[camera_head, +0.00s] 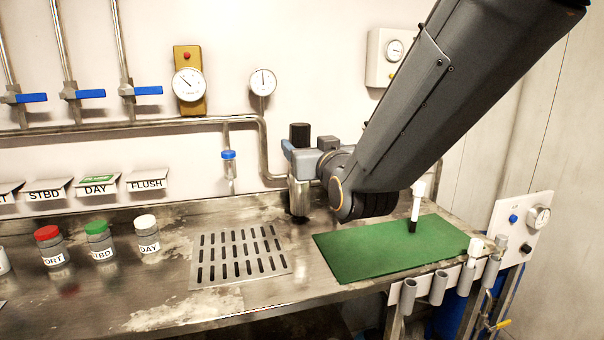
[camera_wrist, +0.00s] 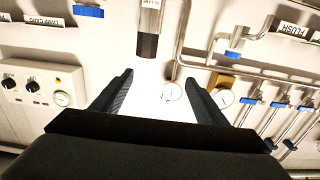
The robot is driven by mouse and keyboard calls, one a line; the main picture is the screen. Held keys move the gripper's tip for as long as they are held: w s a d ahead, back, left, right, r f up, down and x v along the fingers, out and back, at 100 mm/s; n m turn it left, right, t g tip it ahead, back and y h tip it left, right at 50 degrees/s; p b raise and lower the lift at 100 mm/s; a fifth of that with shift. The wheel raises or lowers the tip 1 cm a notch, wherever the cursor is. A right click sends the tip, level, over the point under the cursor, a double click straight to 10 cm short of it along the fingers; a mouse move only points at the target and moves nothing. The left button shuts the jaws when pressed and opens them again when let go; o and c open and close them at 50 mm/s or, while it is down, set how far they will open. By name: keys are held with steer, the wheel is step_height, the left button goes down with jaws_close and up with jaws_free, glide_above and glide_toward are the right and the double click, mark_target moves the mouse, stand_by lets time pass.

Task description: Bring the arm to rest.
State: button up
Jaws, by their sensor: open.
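My arm (camera_head: 430,95) comes in from the upper right of the head view and slopes down left over the bench. Its dark rounded joint (camera_head: 365,190) is above the far left part of the green mat. The wrist extends left from there, in front of the wall pipes. My gripper (camera_wrist: 159,77) shows in the wrist view with its two dark fingers spread apart and nothing between them. It faces the wall with the gauges.
The steel bench (camera_head: 190,300) holds a slotted drain plate (camera_head: 210,280), red-capped (camera_head: 52,247), green-capped (camera_head: 101,242) and white-capped (camera_head: 147,240) jars, and a green mat (camera_head: 400,258). A white, dark-tipped stick (camera_head: 417,205) is over the mat. Wall gauges (camera_head: 262,82) and blue-handled valves (camera_head: 90,94) are behind.

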steer(key=s+d+f+g+h, duration=0.1)
steer(key=s+d+f+g, duration=0.2)
steer(key=f, duration=0.3)
steer(key=s+d+f+m+g+h, duration=0.1)
steer(key=s+d+f+g, duration=0.2)
steer(key=f, duration=0.4)
steer(key=s+d+f+g+h, duration=0.1)
steer(key=s+d+f+g, duration=0.1)
steer(key=d+f, duration=0.2)
steer(key=shift+s+d+f+m+g+h, duration=0.1)
steer(key=shift+s+d+f+g+h, duration=0.05)
steer(key=shift+f, duration=0.35)
steer(key=shift+s+d+f+m+g+h, duration=0.1)
steer(key=shift+f, duration=0.4)
steer(key=shift+s+d+f+m+g+h, duration=0.1)
steer(key=shift+s+d+f+g+h, duration=0.05)
steer(key=shift+f, duration=0.35)
steer(key=s+d+f+g, duration=0.3)
steer(key=s+f+g, duration=0.1)
steer(key=s, duration=0.5)
steer(key=s+d+f+m+g+h, duration=0.1)
steer(key=s+d+f+g, duration=0.2)
steer(key=s, duration=0.6)
steer(key=shift+d+f+m+g, duration=0.3)
steer(key=shift+d+f+g, duration=0.1)
steer(key=shift+d+g, duration=0.25)
steer(key=shift+w+a, duration=0.1)
